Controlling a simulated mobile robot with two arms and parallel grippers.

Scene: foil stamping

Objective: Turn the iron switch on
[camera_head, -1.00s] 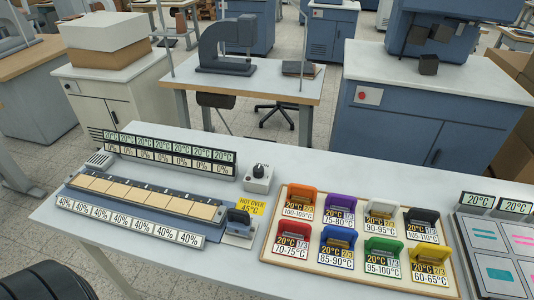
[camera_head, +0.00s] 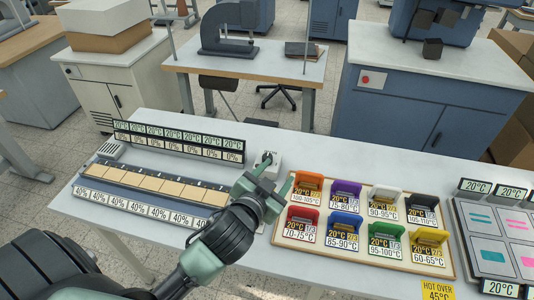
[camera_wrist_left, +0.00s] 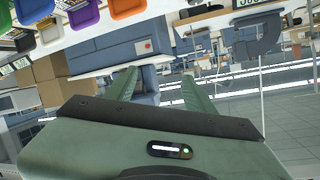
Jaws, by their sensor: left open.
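The iron switch (camera_head: 276,158) is a small white box with a dark knob, behind the left end of the color-tray row in the head view. My left gripper (camera_head: 280,168) is just in front of it, and its green fingers partly cover the box. I cannot tell whether they touch it. The fingers are apart with nothing seen held; they also show spread in the left wrist view (camera_wrist_left: 158,75), where the switch does not show. The iron is not visible; my left arm covers the area where it stood. My right gripper is not in view.
Left of the switch is a long heater strip (camera_head: 160,186) with readouts (camera_head: 178,146) behind it. Right is a wooden tray (camera_head: 362,262) of several colored, temperature-labelled holders. A yellow "HOT OVER 45°C" sign (camera_head: 437,290) is at the front right. Free tabletop lies behind the tray.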

